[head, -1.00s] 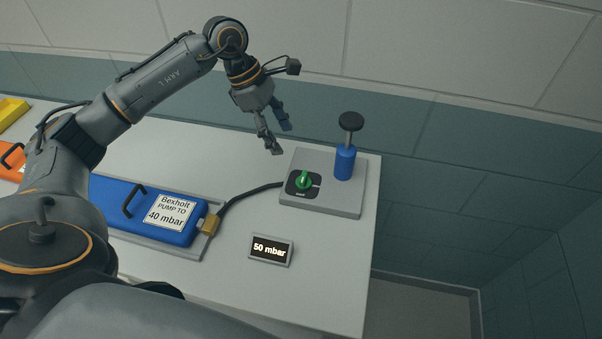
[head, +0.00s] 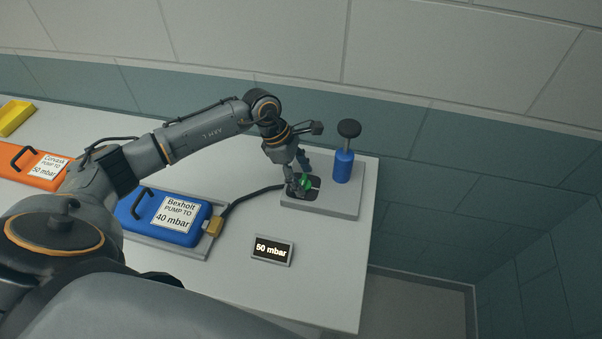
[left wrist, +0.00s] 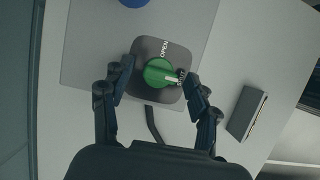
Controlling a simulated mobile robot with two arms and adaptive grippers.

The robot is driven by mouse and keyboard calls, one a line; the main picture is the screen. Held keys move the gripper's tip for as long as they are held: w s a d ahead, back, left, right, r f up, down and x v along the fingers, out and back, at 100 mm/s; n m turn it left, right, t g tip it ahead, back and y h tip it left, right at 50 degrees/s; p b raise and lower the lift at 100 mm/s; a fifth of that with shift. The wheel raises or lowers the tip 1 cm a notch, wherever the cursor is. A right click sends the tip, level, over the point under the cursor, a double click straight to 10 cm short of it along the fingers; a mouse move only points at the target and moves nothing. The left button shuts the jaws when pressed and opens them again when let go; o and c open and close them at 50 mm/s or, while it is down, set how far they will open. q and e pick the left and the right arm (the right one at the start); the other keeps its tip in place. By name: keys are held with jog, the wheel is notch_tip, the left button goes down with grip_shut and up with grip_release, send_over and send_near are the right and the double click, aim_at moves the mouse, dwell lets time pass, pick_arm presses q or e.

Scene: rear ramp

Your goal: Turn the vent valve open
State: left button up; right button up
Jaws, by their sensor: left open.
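The vent valve is a green round knob (head: 307,183) on a dark square plate (left wrist: 150,50) with the words OPEN and, partly hidden, a second word. It also shows in the left wrist view (left wrist: 158,72), where its white pointer mark points right, toward the second word and away from OPEN. My left gripper (head: 302,188) is open, right at the knob. In the left wrist view its fingers (left wrist: 158,88) stand on both sides of the knob, with gaps between. My right gripper is not in view.
The plate sits on a grey base (head: 335,208) with a blue hand pump (head: 343,166) with a black knob. A display (head: 272,250) reads 50 mbar. A blue case (head: 140,212) labelled Bexholt, 40 mbar, an orange case (head: 15,170) and a yellow tray (head: 14,117) lie left.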

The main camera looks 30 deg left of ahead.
pick_arm(q)
jog(key=shift+c, duration=0.5)
jog(key=c, duration=1.1)
jog(key=shift+o, duration=0.2)
